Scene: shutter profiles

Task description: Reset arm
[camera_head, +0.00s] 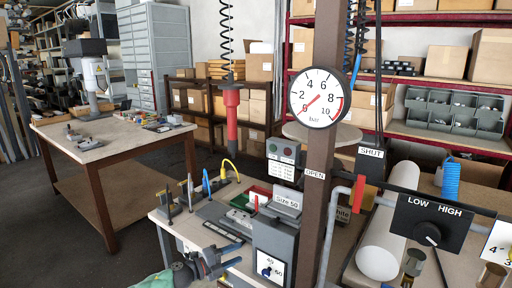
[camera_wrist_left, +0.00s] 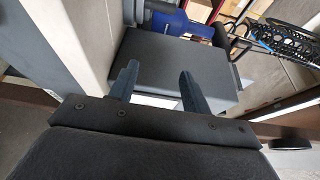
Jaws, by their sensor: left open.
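My left gripper (camera_head: 218,264) shows at the bottom of the head view, in front of the near edge of the small workbench (camera_head: 166,217). In the left wrist view, its two dark fingers (camera_wrist_left: 157,82) stand apart with nothing held between them. Beyond the fingers is a dark grey box-like surface (camera_wrist_left: 175,62). I cannot tell whether the fingers touch it. My right gripper is in neither view.
The small bench carries a grey machine with a dial (camera_head: 270,266), a label block (camera_head: 287,202) and upright tools. A brown post with a pressure gauge (camera_head: 319,97) stands beside it. A red tool (camera_head: 231,118) hangs above. A wooden table (camera_head: 110,145) stands left, with open floor between.

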